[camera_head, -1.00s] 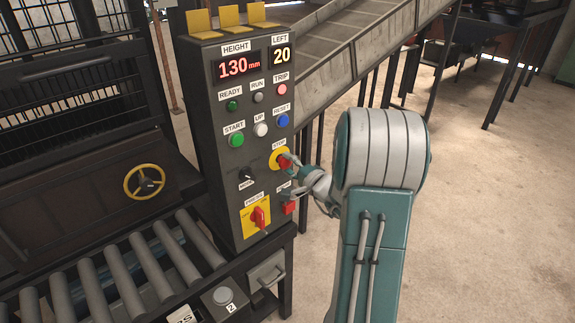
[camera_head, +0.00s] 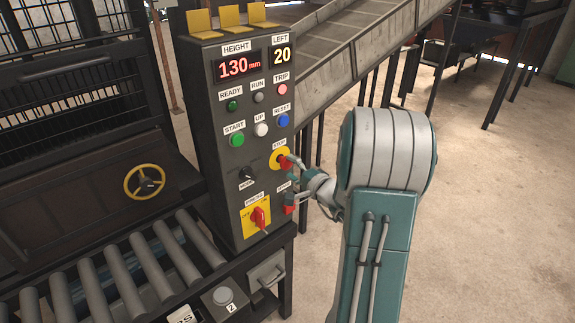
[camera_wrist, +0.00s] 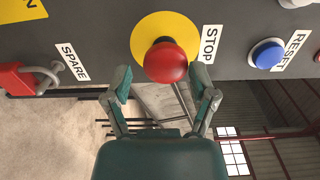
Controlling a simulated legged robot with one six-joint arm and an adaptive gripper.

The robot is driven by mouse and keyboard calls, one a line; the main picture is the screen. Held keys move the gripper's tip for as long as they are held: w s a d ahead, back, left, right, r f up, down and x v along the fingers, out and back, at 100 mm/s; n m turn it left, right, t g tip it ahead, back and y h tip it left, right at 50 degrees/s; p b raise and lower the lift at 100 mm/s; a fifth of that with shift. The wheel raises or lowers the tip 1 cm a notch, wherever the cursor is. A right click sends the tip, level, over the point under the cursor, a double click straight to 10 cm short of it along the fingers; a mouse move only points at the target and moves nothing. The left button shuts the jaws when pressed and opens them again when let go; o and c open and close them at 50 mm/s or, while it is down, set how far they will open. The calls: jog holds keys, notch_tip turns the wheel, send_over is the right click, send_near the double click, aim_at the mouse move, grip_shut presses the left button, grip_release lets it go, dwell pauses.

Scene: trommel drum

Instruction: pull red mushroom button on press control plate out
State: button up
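The red mushroom button (camera_wrist: 166,62) sits on a yellow disc (camera_wrist: 150,30) marked STOP in the wrist view. In the head view the button (camera_head: 283,162) is at the right side of the dark control plate (camera_head: 220,180), partly covered by a finger. My gripper (camera_wrist: 162,78) is open, with one finger to each side of the button and a gap between each fingertip and the red cap. In the head view my gripper (camera_head: 296,173) is just right of the button. Whether the button is in or out cannot be told.
A SPARE label and a red padlock-like part (camera_wrist: 22,78) lie left in the wrist view; a blue RESET button (camera_wrist: 266,54) lies right. Below STOP in the head view is a red rotary switch (camera_head: 259,217). Rollers (camera_head: 120,280) run at lower left. Open floor lies right.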

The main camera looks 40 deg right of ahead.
jog(key=shift+o, duration=0.5)
jog(key=shift+r, duration=0.1)
jog(key=s, duration=0.8)
jog(key=shift+d, duration=0.35)
